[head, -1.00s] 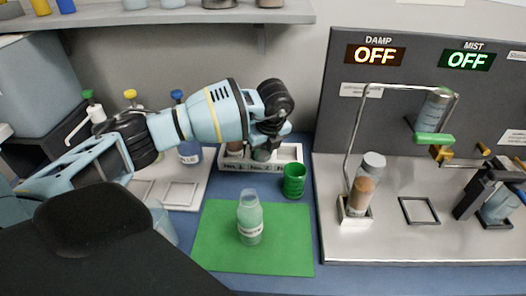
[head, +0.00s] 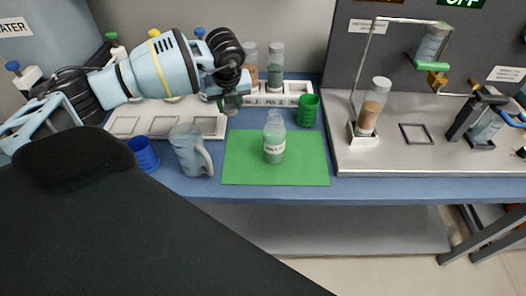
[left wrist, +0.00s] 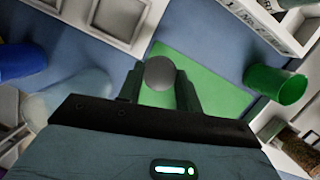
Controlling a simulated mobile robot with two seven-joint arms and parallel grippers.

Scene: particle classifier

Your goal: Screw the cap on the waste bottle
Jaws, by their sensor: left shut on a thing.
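The bottle (head: 274,141) stands upright on the green mat (head: 240,168). It is clear, with pale green contents, a white label and a narrow neck with no cap visible on it. My left gripper (head: 230,104) is left of and behind the bottle, near the front left end of the rack, apart from the bottle. In the left wrist view my left gripper (left wrist: 160,82) is shut on a round grey thing that looks like the cap (left wrist: 159,73). Its lower part is hidden. My right gripper is not in view.
The white rack (head: 291,88) holds two tubes behind the mat. A green cup (head: 308,110) stands right of the bottle. A clear jug (head: 190,152) and a blue cup (head: 143,154) stand left. The metal apparatus (head: 400,157) fills the right. The mat's front is free.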

